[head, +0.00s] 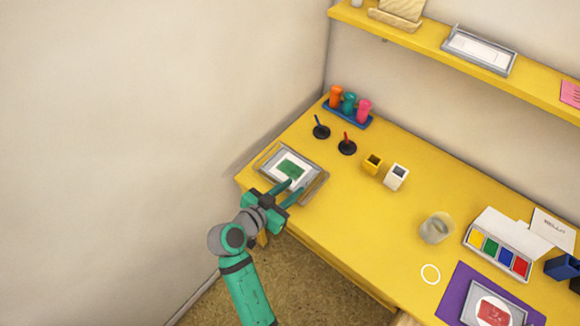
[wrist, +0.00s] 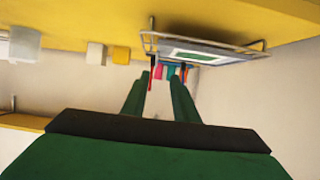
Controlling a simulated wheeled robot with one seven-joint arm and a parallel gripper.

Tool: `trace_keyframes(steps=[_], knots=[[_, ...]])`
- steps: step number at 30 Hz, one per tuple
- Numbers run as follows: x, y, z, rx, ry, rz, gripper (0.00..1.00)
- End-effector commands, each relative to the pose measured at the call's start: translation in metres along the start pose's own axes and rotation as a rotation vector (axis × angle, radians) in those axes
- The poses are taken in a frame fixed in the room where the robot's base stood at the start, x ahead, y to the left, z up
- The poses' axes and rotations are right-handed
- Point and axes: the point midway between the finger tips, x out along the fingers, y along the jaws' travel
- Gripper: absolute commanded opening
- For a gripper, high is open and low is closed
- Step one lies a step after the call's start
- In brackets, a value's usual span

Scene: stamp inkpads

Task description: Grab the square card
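The square card (head: 290,169) is white with a green square in its middle. It lies in a grey tray (head: 268,161) at the left end of the yellow table. The card also shows in the wrist view (wrist: 197,57), which looks upside down, in the wire-edged tray (wrist: 150,45). My gripper (head: 291,189) is at the tray's near side, its fingers pointing toward the card. In the wrist view my gripper (wrist: 160,77) is open, with empty space between its two fingers. I cannot tell how high the fingertips are relative to the card.
Two stamps (head: 347,147) with black bases and a blue rack (head: 345,114) of coloured bottles stand behind the tray. A yellow block (head: 372,165) and a white block (head: 396,177) stand to the right. The ink palette (head: 498,252) and purple mat (head: 459,284) are farther right.

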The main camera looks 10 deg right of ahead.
Motion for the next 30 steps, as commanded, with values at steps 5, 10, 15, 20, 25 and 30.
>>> trace_keyframes(steps=[5, 10, 15, 20, 25, 30], knots=[[0.029, 0.003, -0.001, 0.002, 0.000, 0.008, 0.27], [0.047, 0.003, 0.000, 0.001, 0.000, 0.006, 0.27], [0.056, 0.003, 0.002, 0.000, -0.001, 0.004, 0.27], [0.077, 0.007, 0.006, 0.000, -0.001, 0.006, 0.27], [0.097, 0.006, 0.006, 0.000, 0.000, 0.002, 0.27], [0.102, 0.006, 0.007, 0.000, -0.001, 0.001, 0.27]])
